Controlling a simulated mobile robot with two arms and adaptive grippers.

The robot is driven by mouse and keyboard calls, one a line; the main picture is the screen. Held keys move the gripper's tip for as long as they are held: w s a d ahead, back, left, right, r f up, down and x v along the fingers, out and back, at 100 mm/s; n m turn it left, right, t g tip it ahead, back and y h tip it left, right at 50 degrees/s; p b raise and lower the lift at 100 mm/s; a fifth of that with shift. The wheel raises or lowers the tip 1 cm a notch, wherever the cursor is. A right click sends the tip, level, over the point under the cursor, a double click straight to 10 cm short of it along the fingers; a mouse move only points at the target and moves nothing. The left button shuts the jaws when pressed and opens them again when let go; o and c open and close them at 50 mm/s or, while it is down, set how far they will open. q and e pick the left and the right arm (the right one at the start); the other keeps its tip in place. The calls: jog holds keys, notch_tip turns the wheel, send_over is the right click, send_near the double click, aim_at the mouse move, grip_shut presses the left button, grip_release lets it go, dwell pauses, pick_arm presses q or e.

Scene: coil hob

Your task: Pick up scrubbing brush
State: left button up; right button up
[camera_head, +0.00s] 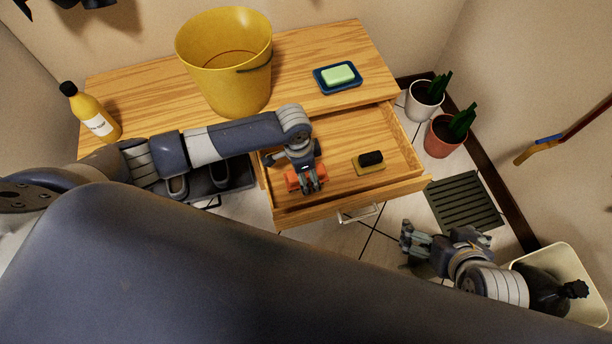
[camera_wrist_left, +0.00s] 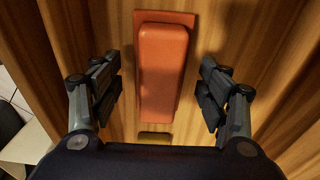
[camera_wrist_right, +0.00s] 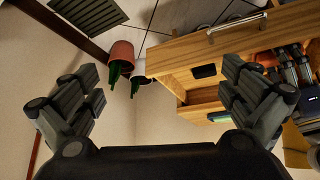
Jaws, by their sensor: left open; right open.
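An orange block with a raised, rounded top (camera_head: 292,182), which may be the scrubbing brush, lies in the open drawer (camera_head: 340,135). In the left wrist view the orange block (camera_wrist_left: 163,72) sits between the fingers of my left gripper (camera_wrist_left: 163,100), with gaps on both sides. My left gripper (camera_head: 311,184) is open, points down over the block, and partly hides it in the head view. A yellow pad with a black top (camera_head: 370,161) lies to its right in the drawer. My right gripper (camera_head: 408,238) is open and empty, outside the drawer at the lower right.
On the wooden top stand a yellow bucket (camera_head: 215,70), a yellow bottle (camera_head: 96,118) and a blue dish with green soap (camera_head: 339,76). Two potted plants (camera_head: 444,137), a dark grate (camera_head: 464,201) and a cream bin (camera_head: 592,284) are on the right. The drawer walls surround my left gripper.

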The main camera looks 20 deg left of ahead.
pick_arm(q)
jog(key=c, duration=1.2)
jog(key=shift+r, duration=0.1)
jog(key=shift+r, duration=0.15)
notch_tip(320, 180, up, 2)
jog(key=shift+r+p, duration=0.15)
jog(key=shift+p, duration=0.45)
notch_tip(320, 180, up, 4)
jog(key=shift+f+p, duration=0.1)
jog(key=shift+p, duration=0.7)
notch_tip(320, 180, up, 3)
jog(key=shift+f+p, duration=0.2)
jog(key=shift+p, duration=0.2)
jog(key=shift+r, duration=0.45)
pick_arm(e)
jog(key=s+d+f+g, duration=0.1)
jog(key=s+d+g, duration=0.1)
jog(key=s, duration=0.4)
jog(key=shift+s+f+g+h, duration=0.15)
jog(key=shift+f+g+h, duration=0.2)
jog(key=shift+g, duration=0.55)
